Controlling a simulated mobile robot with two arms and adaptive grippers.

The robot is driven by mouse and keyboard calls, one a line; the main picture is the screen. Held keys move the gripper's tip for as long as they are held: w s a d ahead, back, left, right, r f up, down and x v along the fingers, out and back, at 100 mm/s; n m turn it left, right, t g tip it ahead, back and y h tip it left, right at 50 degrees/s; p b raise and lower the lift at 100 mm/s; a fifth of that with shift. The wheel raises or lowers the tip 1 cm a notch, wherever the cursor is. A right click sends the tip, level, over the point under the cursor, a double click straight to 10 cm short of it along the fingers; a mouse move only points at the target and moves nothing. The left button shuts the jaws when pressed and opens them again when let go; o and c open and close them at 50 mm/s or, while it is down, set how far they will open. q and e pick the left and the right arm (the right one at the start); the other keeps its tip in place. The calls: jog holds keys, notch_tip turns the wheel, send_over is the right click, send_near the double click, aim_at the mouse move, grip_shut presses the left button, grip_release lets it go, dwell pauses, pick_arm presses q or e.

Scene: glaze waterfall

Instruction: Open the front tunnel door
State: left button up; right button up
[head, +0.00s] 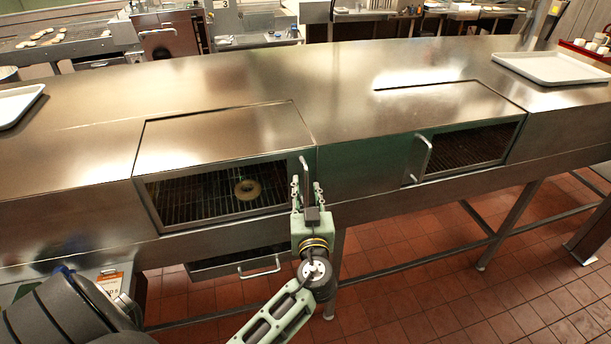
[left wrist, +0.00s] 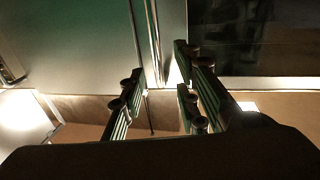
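A long steel tunnel has two glass-fronted doors. The left door (head: 215,194) is shut, and a ring-shaped doughnut (head: 248,189) shows behind its glass on a wire conveyor. Its upright bar handle (head: 305,172) is at its right edge. My left gripper (head: 308,188) is at this handle, with a finger on either side. In the left wrist view, the gripper's fingers (left wrist: 160,95) are apart, with dark glass to their right; contact with the handle is unclear. The right door (head: 468,147) has a similar handle (head: 418,158) at its left edge. My right gripper is not in view.
A drawer with a curved handle (head: 260,268) is under the left door. White trays lie on top of the tunnel at the left (head: 18,103) and right (head: 552,68). Tunnel legs (head: 508,228) stand on the red tiled floor (head: 440,285), which is mostly open at lower right.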

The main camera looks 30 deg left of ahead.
aim_at(306, 181)
pick_arm(q)
jog(key=p+x, duration=0.1)
jog(key=x, duration=0.3)
jog(key=shift+w+a, duration=0.1)
jog(key=shift+w, duration=0.05)
jog(key=shift+w+a+p, duration=0.25)
jog(key=shift+w+p, duration=0.05)
jog(key=shift+w, duration=0.15)
jog(key=shift+a+f, duration=0.1)
jog(key=shift+c, duration=0.6)
grip_shut()
